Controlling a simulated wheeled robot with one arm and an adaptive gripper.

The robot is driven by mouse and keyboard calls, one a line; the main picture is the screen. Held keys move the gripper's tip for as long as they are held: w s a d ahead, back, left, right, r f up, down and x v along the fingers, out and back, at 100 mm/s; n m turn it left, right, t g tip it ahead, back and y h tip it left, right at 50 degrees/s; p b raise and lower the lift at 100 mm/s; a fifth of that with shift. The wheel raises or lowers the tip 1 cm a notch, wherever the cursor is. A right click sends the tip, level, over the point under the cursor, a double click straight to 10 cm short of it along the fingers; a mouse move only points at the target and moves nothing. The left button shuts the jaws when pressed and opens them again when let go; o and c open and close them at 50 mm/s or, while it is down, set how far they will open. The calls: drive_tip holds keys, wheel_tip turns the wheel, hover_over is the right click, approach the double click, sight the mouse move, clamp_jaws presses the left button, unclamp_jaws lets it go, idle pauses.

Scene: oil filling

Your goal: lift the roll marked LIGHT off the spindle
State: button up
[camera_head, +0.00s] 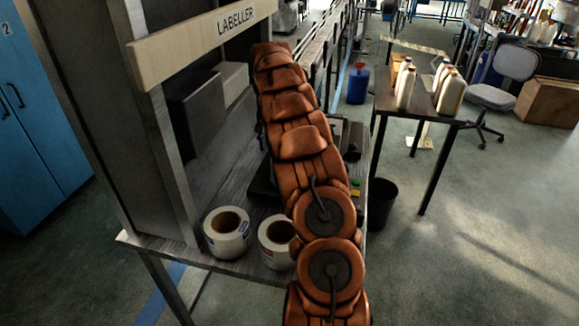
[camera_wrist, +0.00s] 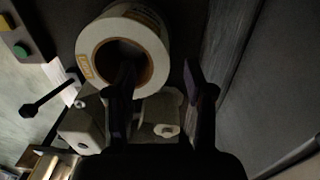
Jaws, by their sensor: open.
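In the wrist view a white roll (camera_wrist: 95,38) with a brown core and an orange label patch is close ahead of my gripper (camera_wrist: 158,78). My gripper is open and empty. Its left finger overlaps the core opening and lower right of the roll; its right finger is to the right of the roll. I cannot tell whether a finger touches the roll. The spindle cannot be made out. In the head view my arm hides the gripper and this roll.
Two white rolls, one left (camera_head: 227,245) and one right (camera_head: 272,252), stand on the labeller's bench (camera_head: 165,247). A green button (camera_wrist: 20,50) and a black lever (camera_wrist: 40,102) are at left in the wrist view. A black bin (camera_head: 381,200) stands beside the bench.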

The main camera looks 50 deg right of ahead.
drive_tip(key=shift+d+f, duration=0.25)
drive_tip(key=shift+d, duration=0.25)
drive_tip(key=shift+d+f, duration=0.25)
drive_tip(key=shift+d, duration=0.25)
drive_tip(key=shift+d+f+m, duration=0.25)
drive_tip(key=shift+f+m, duration=0.05)
drive_tip(key=shift+f, duration=0.1)
wheel_tip(320, 180, down, 2)
drive_tip(key=shift+f+p, duration=0.1)
drive_tip(key=shift+p, duration=0.4)
drive_tip(key=shift+w+a+f+p, duration=0.1)
drive_tip(key=shift+f+p, duration=0.3)
drive_tip(key=shift+f, duration=0.45)
drive_tip(key=shift+w+a+f+p, duration=0.15)
drive_tip(key=shift+f+p, duration=0.3)
drive_tip(key=shift+f, duration=0.4)
drive_tip(key=shift+w+a+f+p, duration=0.1)
drive_tip(key=shift+f+p, duration=0.3)
drive_tip(key=shift+f, duration=0.45)
clamp_jaws()
